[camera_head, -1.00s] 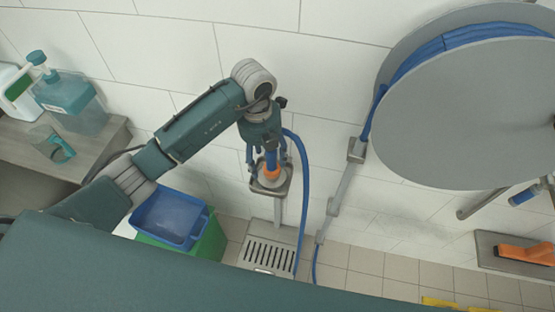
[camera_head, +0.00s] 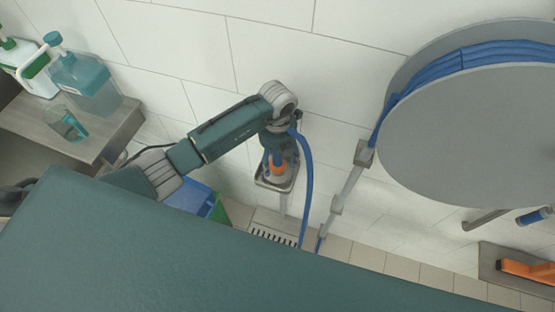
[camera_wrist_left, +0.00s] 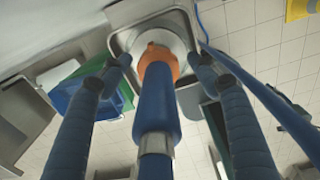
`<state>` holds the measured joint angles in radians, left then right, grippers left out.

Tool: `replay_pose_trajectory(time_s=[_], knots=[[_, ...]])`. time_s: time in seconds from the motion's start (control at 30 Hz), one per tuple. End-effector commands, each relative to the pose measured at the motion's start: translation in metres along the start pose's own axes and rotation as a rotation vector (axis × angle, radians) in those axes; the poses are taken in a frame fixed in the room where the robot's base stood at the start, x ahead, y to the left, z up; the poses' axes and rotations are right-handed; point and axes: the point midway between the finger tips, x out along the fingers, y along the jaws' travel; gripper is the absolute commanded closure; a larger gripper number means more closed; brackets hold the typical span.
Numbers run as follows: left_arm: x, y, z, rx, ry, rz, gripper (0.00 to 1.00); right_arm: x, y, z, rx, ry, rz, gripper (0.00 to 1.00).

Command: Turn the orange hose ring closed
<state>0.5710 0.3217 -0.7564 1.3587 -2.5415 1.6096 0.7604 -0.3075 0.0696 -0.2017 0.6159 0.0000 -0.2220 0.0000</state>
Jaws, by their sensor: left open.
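The orange hose ring (camera_head: 278,168) sits at the end of the blue hose nozzle, over a small metal tray (camera_head: 287,184) on a post by the wall. In the left wrist view the orange ring (camera_wrist_left: 158,60) shows at the far end of a thick blue tube (camera_wrist_left: 157,105). My left gripper (camera_head: 279,160) is around the nozzle. In the left wrist view the blue fingers of my left gripper (camera_wrist_left: 160,68) stand apart on either side of the tube and ring, with gaps between. My right gripper is not in view.
A large grey hose reel (camera_head: 475,125) is on the wall at right. A blue hose (camera_head: 308,185) hangs beside my left gripper. A floor drain (camera_head: 270,235), a blue bin (camera_head: 190,197) and a shelf (camera_head: 110,135) with bottles lie nearby.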

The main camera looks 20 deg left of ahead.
Motion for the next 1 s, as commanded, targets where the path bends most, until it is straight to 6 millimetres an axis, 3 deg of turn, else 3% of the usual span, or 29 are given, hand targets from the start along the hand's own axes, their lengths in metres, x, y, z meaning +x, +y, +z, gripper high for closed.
replay_pose_trajectory(time_s=[0.2, 0.47, 0.7, 1.0], knots=[[0.016, 0.0, 0.0, 0.0, 0.0, -0.001, 0.39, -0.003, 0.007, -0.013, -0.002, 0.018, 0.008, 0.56], [0.017, 0.0, 0.0, 0.001, -0.001, 0.0, 0.39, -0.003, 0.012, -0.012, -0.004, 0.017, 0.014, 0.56], [0.017, 0.0, 0.0, 0.001, 0.0, -0.001, 0.84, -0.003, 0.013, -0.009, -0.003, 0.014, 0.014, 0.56], [0.018, 0.0, 0.0, 0.014, 0.0, 0.0, 0.85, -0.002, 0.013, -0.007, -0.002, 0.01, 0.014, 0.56]])
